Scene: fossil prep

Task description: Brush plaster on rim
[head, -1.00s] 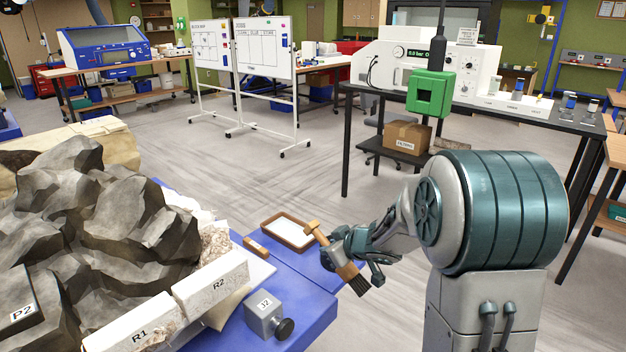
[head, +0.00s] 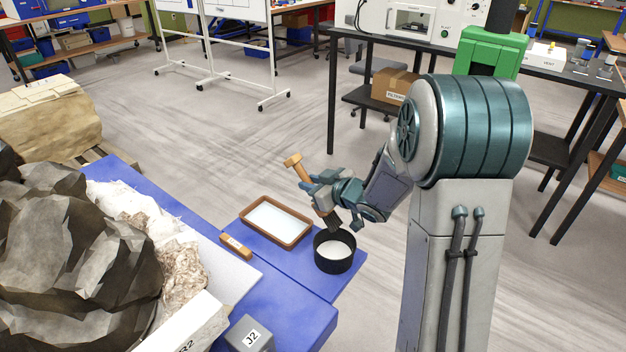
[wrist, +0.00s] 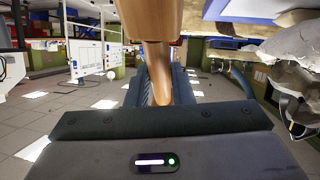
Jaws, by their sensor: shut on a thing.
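My gripper (head: 322,192) is shut on a brush with a wooden handle (head: 297,167) and dark bristles (head: 333,222). The brush is tilted, handle end up and to the left, bristles down. In the wrist view the wooden handle (wrist: 160,50) runs between the fingers. The bristles are at the far edge of a black pot with white plaster inside (head: 335,264); I cannot tell whether they touch it. The white rim block R2 (head: 187,338) is at the lower left, partly cut off, beside the grey rock (head: 80,235).
A wooden-framed tray with a pale inside (head: 246,222) lies left of the pot on the blue table (head: 285,318). A green-fronted fixture (head: 492,52) stands behind my arm. Open floor lies beyond the table.

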